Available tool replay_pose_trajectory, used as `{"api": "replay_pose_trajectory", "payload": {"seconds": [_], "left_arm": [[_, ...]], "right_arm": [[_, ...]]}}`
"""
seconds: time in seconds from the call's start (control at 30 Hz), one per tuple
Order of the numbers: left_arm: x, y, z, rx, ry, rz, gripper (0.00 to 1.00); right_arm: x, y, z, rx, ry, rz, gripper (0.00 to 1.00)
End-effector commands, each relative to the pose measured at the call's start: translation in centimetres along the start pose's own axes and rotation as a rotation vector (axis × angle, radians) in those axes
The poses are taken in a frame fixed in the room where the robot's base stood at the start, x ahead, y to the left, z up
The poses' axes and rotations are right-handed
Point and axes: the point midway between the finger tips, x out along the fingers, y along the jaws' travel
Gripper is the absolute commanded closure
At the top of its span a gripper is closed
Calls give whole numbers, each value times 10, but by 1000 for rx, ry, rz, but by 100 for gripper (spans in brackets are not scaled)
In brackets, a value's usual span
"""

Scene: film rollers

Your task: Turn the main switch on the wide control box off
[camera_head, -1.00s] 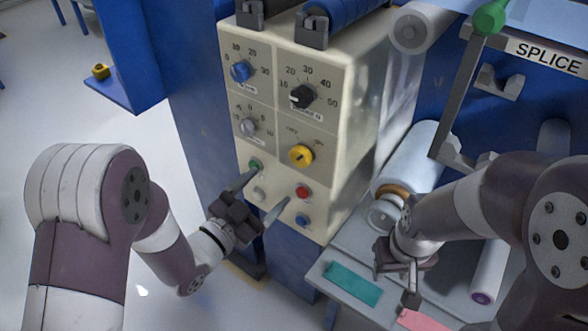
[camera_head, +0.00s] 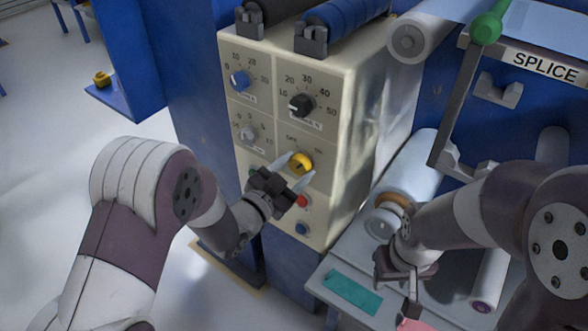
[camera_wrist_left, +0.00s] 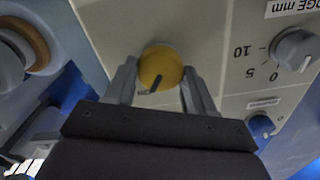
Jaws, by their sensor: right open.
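The wide control box (camera_head: 330,135) is a cream panel with several knobs and buttons. Its main switch is a yellow round knob (camera_head: 301,163) with a dark pointer mark, at the right of the panel's lower knob row. In the left wrist view the yellow knob (camera_wrist_left: 160,68) sits between the fingertips. My left gripper (camera_head: 294,168) is open, one finger on each side of the knob; I cannot tell whether the fingers touch it. The left gripper's fingers also show in the left wrist view (camera_wrist_left: 160,85). My right gripper (camera_head: 412,290) is open over the work table.
A black knob (camera_head: 301,104), a blue knob (camera_head: 239,79) and a grey knob (camera_head: 248,133) surround the switch. A red button (camera_head: 303,201) and a blue button (camera_head: 302,228) are below. A film roll (camera_head: 410,170) and a teal piece (camera_head: 352,291) lie at right.

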Motion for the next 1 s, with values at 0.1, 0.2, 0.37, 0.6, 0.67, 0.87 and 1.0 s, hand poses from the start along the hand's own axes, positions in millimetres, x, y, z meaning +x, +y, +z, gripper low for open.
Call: {"api": "replay_pose_trajectory", "payload": {"seconds": [0.1,0.2,0.37,0.6,0.67,0.87,1.0], "left_arm": [[0,0,0,-2,0,0,77],[0,0,0,-12,0,0,77],[0,0,0,-64,0,0,77],[0,-1,0,-234,0,0,77],[0,-1,0,-289,0,0,77],[0,-1,0,-480,-1,1,77],[0,-2,0,-614,0,1,77]], "right_arm": [[0,0,0,0,0,0,57],[0,0,0,0,0,0,57],[-1,0,0,0,0,0,57],[-3,0,0,0,0,0,57],[-4,0,0,0,0,0,57],[-7,0,-1,0,0,0,57],[-10,0,-1,0,0,0,57]]}}
